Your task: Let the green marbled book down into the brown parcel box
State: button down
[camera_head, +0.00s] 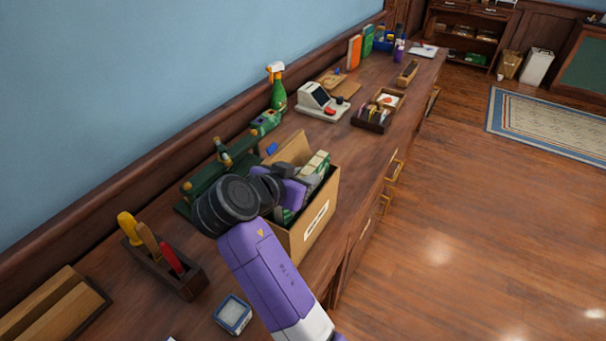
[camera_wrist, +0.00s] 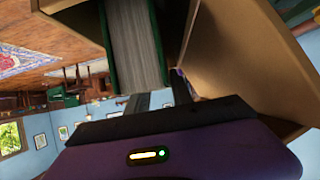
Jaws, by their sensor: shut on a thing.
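The brown parcel box (camera_head: 320,220) stands open on the wooden counter, a white label on its front and its flaps up. My gripper (camera_wrist: 158,100) is shut on the green marbled book. The book (camera_wrist: 135,42) shows its grey page edges between green covers in the wrist view. The box's cardboard wall (camera_wrist: 235,50) is close beside the book there. In the head view my arm and wrist cover much of the box opening, and the gripper is over it. How deep the book sits, and whether it touches the box, I cannot tell.
A tool holder (camera_head: 165,262) and a small blue-and-white box (camera_head: 232,314) are on the near counter. Beyond the box stand a green spray bottle (camera_head: 277,90), a white card-reader-like machine (camera_head: 318,103) and a wooden organiser (camera_head: 371,118). The wall runs along the left; open floor is right.

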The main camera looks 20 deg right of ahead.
jog(key=shift+f, duration=0.2)
jog(key=c, duration=1)
grip_release()
jog(key=shift+c, duration=0.2)
jog(key=o, duration=0.4)
jog(key=shift+r, duration=0.1)
notch_tip(320, 180, up, 12)
jog(key=p, duration=0.8)
dwell(0.6)
